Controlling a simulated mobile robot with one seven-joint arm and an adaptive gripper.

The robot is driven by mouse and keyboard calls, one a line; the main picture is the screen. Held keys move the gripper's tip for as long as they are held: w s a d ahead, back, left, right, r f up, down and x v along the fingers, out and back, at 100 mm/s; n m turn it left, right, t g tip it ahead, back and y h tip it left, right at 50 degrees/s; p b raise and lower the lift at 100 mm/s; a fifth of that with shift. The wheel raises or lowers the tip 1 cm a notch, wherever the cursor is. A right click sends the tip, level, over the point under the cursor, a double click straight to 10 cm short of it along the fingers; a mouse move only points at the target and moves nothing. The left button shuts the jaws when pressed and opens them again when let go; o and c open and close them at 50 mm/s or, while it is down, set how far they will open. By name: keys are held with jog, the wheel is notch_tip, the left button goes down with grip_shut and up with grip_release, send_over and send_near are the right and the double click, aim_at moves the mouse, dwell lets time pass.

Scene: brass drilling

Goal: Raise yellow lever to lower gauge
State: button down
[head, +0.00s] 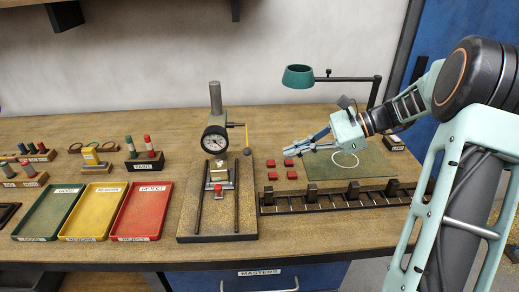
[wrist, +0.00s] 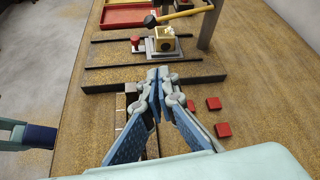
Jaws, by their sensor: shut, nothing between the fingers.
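The dial gauge (head: 214,140) has a white face and sits on an upright post (head: 215,97) at the back of a dark fixture base (head: 217,237). The yellow lever (head: 246,136) is beside the gauge on its right and hangs down to a dark knob (head: 247,152). In the wrist view the yellow lever (wrist: 188,12) and its dark knob (wrist: 150,21) show at the top. A brass block (wrist: 164,40) sits in a holder below the gauge. My gripper (head: 287,152) is shut and empty, right of the lever and apart from it; its fingertips show in the wrist view (wrist: 158,73).
Several red squares (head: 291,175) lie on the bench under my gripper. A dark slotted rack (head: 335,198) runs along the front right. Green (head: 49,233), yellow (head: 92,232) and red (head: 140,229) trays stand left. A green lamp (head: 298,76) overhangs the back right.

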jog(key=x, duration=1)
jog(key=r, duration=0.2)
jog(key=s+r, duration=0.1)
jog(key=shift+a+r, duration=0.35)
jog(key=shift+r, duration=0.05)
